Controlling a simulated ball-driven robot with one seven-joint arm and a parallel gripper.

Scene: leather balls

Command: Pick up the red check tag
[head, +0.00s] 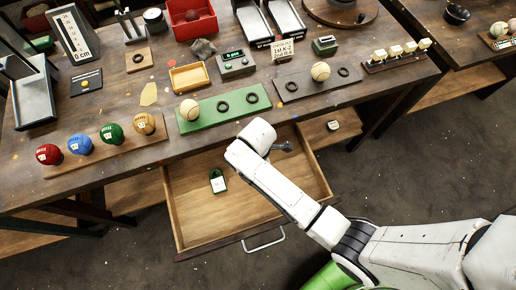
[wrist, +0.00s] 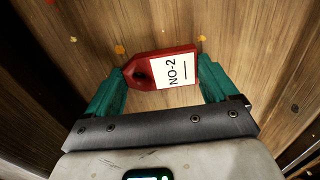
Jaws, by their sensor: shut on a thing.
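The red check tag (wrist: 147,69) carries a white label reading NO-2 and has a dark hole at its left end. In the wrist view it lies across between the two green fingers of my gripper (wrist: 160,76), which touch its two ends. My gripper is shut on it, above a wooden surface. In the head view my white arm reaches over the open drawer (head: 201,222), and the red tag is hidden there.
A green padlock-shaped tag (head: 218,181) lies in the drawer. On the table above stand a rack of coloured balls (head: 112,135), a green board (head: 220,107) with a ball and rings, and a yellow tray (head: 188,77). The drawer's front wall and handle (head: 264,240) face me.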

